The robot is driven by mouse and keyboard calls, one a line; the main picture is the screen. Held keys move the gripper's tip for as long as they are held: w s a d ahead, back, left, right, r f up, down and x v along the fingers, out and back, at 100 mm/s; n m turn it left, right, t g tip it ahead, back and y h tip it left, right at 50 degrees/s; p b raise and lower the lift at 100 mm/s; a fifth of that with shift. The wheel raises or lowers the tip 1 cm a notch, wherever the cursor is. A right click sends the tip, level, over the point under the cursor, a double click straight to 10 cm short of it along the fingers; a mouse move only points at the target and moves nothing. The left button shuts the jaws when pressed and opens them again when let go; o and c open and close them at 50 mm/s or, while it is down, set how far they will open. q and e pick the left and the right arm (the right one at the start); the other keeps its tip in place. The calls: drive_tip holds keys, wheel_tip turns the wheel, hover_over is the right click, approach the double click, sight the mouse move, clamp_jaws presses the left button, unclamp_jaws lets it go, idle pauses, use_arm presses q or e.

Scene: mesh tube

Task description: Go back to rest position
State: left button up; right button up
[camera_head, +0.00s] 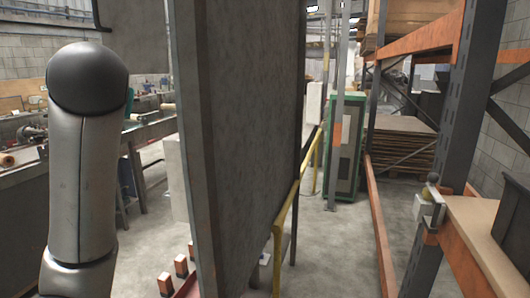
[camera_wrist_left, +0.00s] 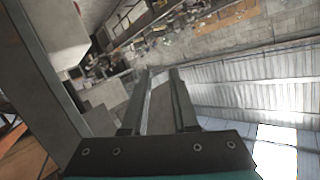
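In the left wrist view my left gripper (camera_wrist_left: 160,74) shows with its two fingers apart and nothing between them. The view past the fingers is tilted, with a workshop wall and a ribbed pale ceiling. In the head view only a grey link of my left arm shows, upright at the left; the left gripper itself is not seen there. My right gripper is in neither view. No mesh tube shows in either view.
A tall grey panel (camera_head: 250,120) stands close in front, mid-picture. An orange and grey rack (camera_head: 453,150) with a wooden shelf (camera_head: 490,240) is at the right. A green cabinet (camera_head: 345,148) stands behind, near a yellow rail (camera_head: 278,245). Open concrete floor (camera_head: 340,250) lies between panel and rack.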

use_arm(q)
drive_tip(key=s+d+f+m+g+h, duration=0.1)
drive_tip(key=s+d+f+h, duration=0.1)
drive_tip(key=f, duration=0.9)
drive_tip(key=s+d+f+m+g+h, duration=0.1)
drive_tip(key=s+d+f+m+g, duration=0.1)
drive_tip(key=f, duration=0.8)
drive_tip(key=s+d+f+m+g+h, duration=0.1)
drive_tip(key=s+f+h, duration=0.15)
drive_tip(key=f, duration=0.85)
drive_tip(key=s+d+f+m+g+h, duration=0.1)
drive_tip(key=s+d+f+g, duration=0.2)
drive_tip(key=s+f, duration=0.7)
drive_tip(key=s+d+f+g+h, duration=0.25)
drive_tip(key=s+f, duration=0.45)
drive_tip(key=s, duration=0.6)
wheel_tip(320, 180, down, 27)
drive_tip(key=s+g+y+b, duration=0.1)
drive_tip(key=s+b, duration=0.1)
drive_tip(key=b, duration=0.3)
drive_tip(key=s+a+f+g+b, duration=0.1)
drive_tip(key=s+a+f+b, duration=0.1)
drive_tip(key=s+f, duration=1.3)
wheel_tip(320, 180, down, 2)
drive_tip(key=shift+s+a+f+b, duration=0.25)
drive_tip(key=shift+s+b, duration=0.15)
drive_tip(key=shift+b, duration=0.4)
